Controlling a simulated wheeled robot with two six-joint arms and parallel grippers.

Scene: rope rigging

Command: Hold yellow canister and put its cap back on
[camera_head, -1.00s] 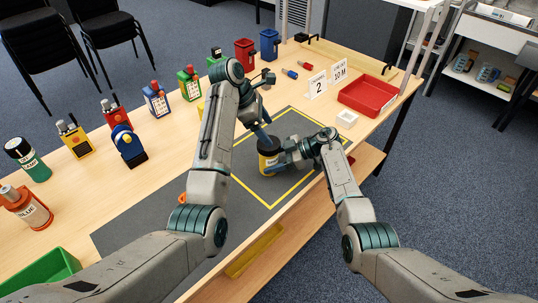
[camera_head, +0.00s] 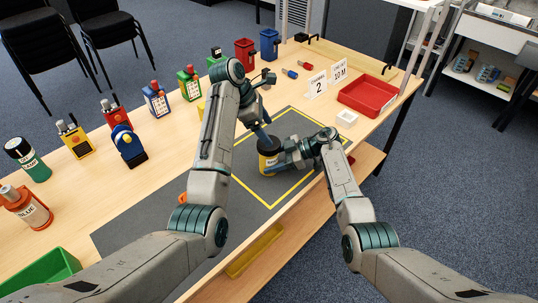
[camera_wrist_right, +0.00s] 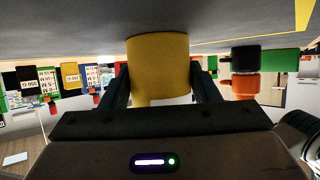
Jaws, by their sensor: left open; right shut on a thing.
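The yellow canister (camera_head: 267,163) stands inside the yellow outline on the grey mat, with a black cap (camera_head: 268,145) at its top. I cannot tell whether the cap is fully seated. My right gripper (camera_head: 279,160) is shut on the canister's side from the right. In the right wrist view the yellow canister (camera_wrist_right: 158,62) is between the two dark fingers; its cap is out of that view. My left gripper (camera_head: 262,134) is open, pointing down just over the cap. Its fingertips are partly hidden, and I cannot tell whether they touch the cap.
The grey mat (camera_head: 150,232) is mostly clear on its left side. A red tray (camera_head: 369,97), number signs (camera_head: 328,80) and a small white dish (camera_head: 346,118) stand to the right. Several coloured canisters and boxes line the table's far-left edge, with a green bin (camera_head: 45,272) at the front left.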

